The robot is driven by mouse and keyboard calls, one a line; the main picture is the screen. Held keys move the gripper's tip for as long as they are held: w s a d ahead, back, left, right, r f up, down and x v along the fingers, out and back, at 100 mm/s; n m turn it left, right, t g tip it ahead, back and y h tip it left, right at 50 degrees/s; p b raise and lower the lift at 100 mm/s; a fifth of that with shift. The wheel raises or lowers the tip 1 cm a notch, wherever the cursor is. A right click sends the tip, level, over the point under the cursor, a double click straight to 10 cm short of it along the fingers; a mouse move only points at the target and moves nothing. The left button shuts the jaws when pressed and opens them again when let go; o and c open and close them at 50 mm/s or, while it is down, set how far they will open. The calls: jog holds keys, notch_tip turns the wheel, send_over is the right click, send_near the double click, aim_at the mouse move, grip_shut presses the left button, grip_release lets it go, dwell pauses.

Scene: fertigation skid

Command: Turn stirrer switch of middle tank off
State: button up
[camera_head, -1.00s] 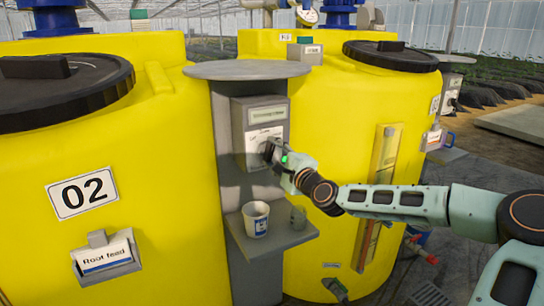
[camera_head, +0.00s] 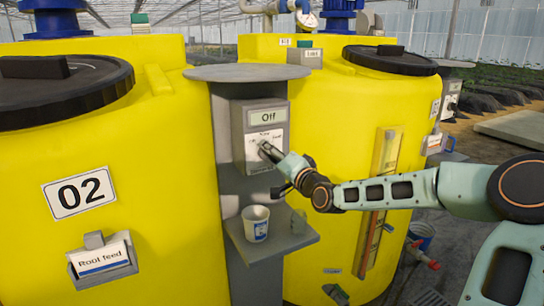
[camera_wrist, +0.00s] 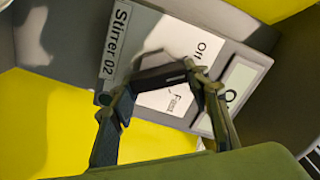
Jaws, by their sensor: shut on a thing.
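The stirrer switch box (camera_head: 238,142) is grey and stands on a post between two yellow tanks. Its display (camera_head: 267,117) reads "Off" in the head view. In the wrist view its label (camera_wrist: 114,38) reads "Stirrer 02", and its white face shows "Off" and "Fast". The dark switch knob (camera_wrist: 160,76) lies between the fingers of my gripper (camera_wrist: 158,82), which is shut on it. In the head view my gripper (camera_head: 268,152) touches the front of the box and hides most of the knob. The left tank (camera_head: 150,190) carries the plate "02" (camera_head: 80,194).
A round grey top (camera_head: 247,72) overhangs the box. The right tank (camera_head: 340,110) stands close behind my arm. A similar box (camera_head: 452,92) is farther right.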

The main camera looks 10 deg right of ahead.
jog(key=shift+n, duration=0.8)
jog(key=o, duration=1.2)
jog(key=shift+s, duration=0.1)
jog(key=v, duration=1.2)
jog(key=shift+r, duration=0.1)
